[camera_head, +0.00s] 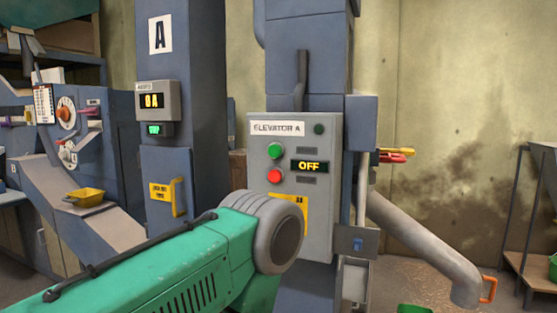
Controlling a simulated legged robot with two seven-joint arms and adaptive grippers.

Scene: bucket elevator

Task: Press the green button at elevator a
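The control panel (258,210) is a grey box labelled "ELEVATOR A" on the blue-grey elevator column. The round green button (275,150) is at its upper left and is in plain view. A red button (274,176) is just below it. A dark display (309,166) to the right reads "OFF" in yellow. A small dark round lamp (319,129) is at the panel's upper right and looks unlit. Neither of my grippers is in view, and nothing touches the buttons.
A green vented body (185,262) with a grey ridged end reaches in from the lower left and hides the panel's lower left corner. A column marked "A" (160,34) stands left. A grey pipe (420,240) slopes down at right. Open floor shows at lower right.

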